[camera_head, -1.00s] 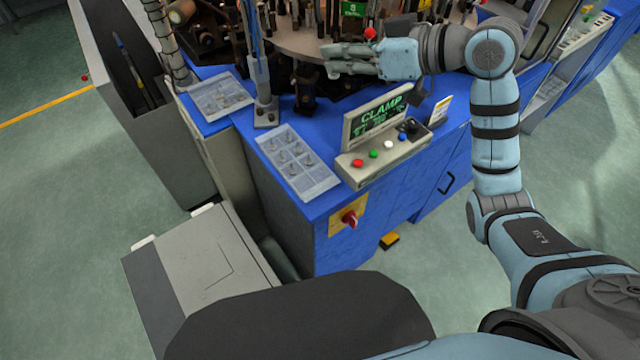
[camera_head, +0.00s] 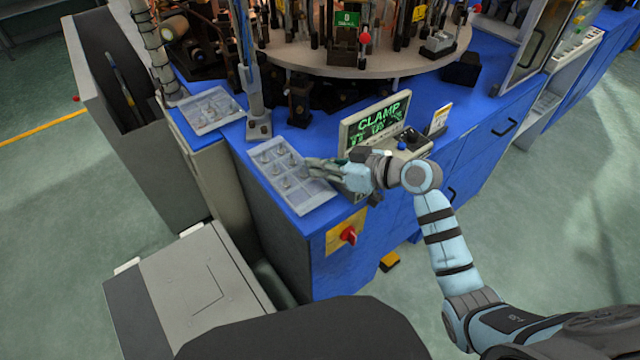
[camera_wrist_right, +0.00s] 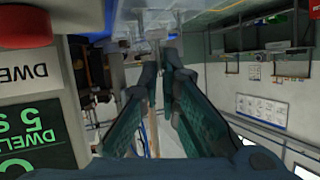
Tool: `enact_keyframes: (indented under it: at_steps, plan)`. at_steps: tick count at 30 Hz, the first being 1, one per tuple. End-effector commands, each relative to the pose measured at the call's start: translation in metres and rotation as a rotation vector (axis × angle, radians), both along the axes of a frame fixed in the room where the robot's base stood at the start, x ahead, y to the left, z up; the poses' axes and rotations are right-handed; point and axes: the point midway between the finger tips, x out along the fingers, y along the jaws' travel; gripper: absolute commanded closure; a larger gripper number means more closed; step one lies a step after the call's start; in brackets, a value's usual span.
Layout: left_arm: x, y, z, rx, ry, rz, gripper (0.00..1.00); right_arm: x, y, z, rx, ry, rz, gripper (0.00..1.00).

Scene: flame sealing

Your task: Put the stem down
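My right gripper (camera_head: 314,168) is at the right edge of the front clear tray (camera_head: 318,197), low in front of the clamp panel. In the right wrist view its two dark green fingers (camera_wrist_right: 160,72) point away with a narrow gap between their tips. I cannot make out a stem between them. The front tray has several compartments with small stem-like pieces (camera_head: 284,182) in them. Another clear tray (camera_head: 232,117) with similar pieces lies further back on the left. My left gripper is not in view.
The clamp panel (camera_head: 372,122) with its lit display stands right behind my right gripper. A vertical post (camera_head: 259,125) stands behind the front tray. The round machine table (camera_head: 390,64) with several fixtures is further back. A red switch (camera_head: 348,235) is on the blue cabinet front.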

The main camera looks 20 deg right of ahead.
Motion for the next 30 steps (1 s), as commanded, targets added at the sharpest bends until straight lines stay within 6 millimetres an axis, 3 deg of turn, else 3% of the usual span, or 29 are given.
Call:
enact_keyframes:
  at_steps: [6, 16, 20, 30]
  plan:
    - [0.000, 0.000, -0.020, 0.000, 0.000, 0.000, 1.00, -0.001, 0.000, -0.042, 0.001, 0.004, 0.000, 1.00]
    - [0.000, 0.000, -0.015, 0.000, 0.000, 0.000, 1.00, 0.000, 0.000, -0.042, -0.001, 0.002, 0.000, 1.00]
    - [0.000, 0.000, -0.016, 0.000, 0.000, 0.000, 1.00, 0.000, 0.000, -0.042, -0.001, 0.001, 0.000, 0.77]
    - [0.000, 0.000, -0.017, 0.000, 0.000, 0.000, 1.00, 0.000, 0.000, -0.041, -0.001, 0.001, 0.000, 0.75]
